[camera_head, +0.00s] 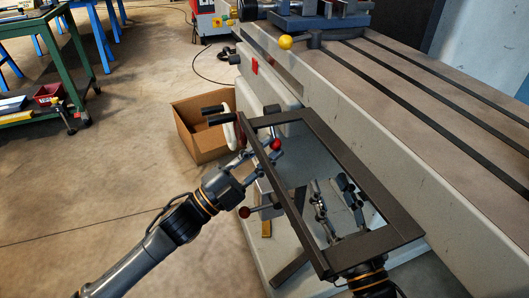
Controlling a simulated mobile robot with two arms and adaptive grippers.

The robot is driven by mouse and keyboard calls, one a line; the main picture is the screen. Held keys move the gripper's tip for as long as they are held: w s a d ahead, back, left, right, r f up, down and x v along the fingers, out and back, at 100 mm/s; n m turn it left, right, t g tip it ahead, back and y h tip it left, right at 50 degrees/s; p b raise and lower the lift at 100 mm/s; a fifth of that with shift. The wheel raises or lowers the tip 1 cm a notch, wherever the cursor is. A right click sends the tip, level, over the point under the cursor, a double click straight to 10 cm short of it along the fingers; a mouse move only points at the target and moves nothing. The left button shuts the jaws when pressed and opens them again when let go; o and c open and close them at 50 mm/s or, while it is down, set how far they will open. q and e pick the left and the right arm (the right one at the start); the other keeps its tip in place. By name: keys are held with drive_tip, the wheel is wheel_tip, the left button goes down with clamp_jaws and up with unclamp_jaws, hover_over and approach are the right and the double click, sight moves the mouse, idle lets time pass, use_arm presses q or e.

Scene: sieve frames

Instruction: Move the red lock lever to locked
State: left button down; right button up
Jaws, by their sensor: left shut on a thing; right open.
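A lever with a bright red knob (275,144) shows at the left side of a dark rectangular frame (340,149), in front of the grey machine. My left gripper (262,155) is shut at this red lever, with its fingertips right by the knob; the exact contact is small and partly hidden. A second lever with a darker red knob (244,212) sticks out to the left, lower down. My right gripper (330,200) is open and shows through the frame's opening; the frame hides part of my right arm.
The machine bed (400,110) with dark slots runs along the right. A cardboard box (200,125) stands on the floor behind my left gripper, with a white and black handle part (226,122) near it. A green bench (60,50) is far left.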

use_arm(q)
drive_tip(key=shift+w+a+r, duration=0.1)
drive_tip(key=shift+w+r, duration=0.1)
drive_tip(key=shift+r, duration=0.2)
drive_tip(key=c, duration=1.3)
unclamp_jaws()
drive_tip(key=shift+o, duration=1.1)
drive_tip(key=shift+w+d+f, duration=0.1)
drive_tip(key=shift+d+f, duration=0.1)
drive_tip(key=shift+d, duration=0.05)
drive_tip(key=shift+a+f, duration=0.15)
drive_tip(key=v, duration=1.1)
drive_tip(key=shift+s+a, duration=0.3)
drive_tip(key=shift+s, duration=0.05)
